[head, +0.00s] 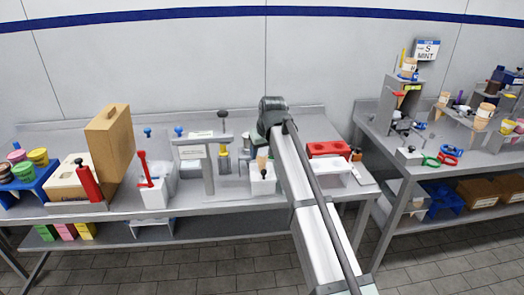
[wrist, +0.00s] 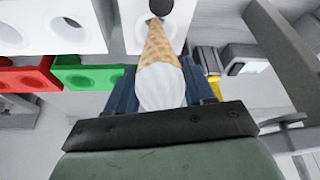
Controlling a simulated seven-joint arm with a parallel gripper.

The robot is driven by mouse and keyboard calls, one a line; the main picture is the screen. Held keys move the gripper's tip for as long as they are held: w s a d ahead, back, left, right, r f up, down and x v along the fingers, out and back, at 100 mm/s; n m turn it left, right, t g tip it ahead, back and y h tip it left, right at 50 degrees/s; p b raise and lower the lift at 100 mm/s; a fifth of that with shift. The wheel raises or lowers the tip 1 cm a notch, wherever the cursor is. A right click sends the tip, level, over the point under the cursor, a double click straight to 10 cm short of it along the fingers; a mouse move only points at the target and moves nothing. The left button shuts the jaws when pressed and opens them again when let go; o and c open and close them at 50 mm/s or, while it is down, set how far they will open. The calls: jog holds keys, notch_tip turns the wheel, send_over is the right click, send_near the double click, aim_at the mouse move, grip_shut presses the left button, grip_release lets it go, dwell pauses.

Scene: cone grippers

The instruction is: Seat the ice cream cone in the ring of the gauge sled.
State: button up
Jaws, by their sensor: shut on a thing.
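The ice cream cone (wrist: 160,50) has a tan waffle body and a white, rounded scoop end. My gripper (wrist: 162,88) is shut on it at the white end, with blue fingers on both sides. The cone's tip points away from the gripper toward a dark hole in a white block (wrist: 140,32). In the head view the tan cone (head: 262,158) shows above a small white block (head: 263,183). I cannot tell whether the tip touches or enters the hole. I cannot make out for certain which part is the gauge sled's ring.
A white plate with round holes (wrist: 20,35) and red (wrist: 22,77) and green (wrist: 85,74) holed pieces lie beside the cone. A grey stand (head: 207,165) is to the left, a red holder (head: 328,148) to the right. A second bench (head: 440,150) holds other cones.

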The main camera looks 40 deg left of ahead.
aim_at(262, 160)
jog(key=shift+f, duration=1.85)
dwell(0.5)
jog(key=o, duration=0.9)
jog(key=v, duration=1.3)
jog(key=shift+d+r, duration=0.1)
jog(key=shift+r, duration=0.35)
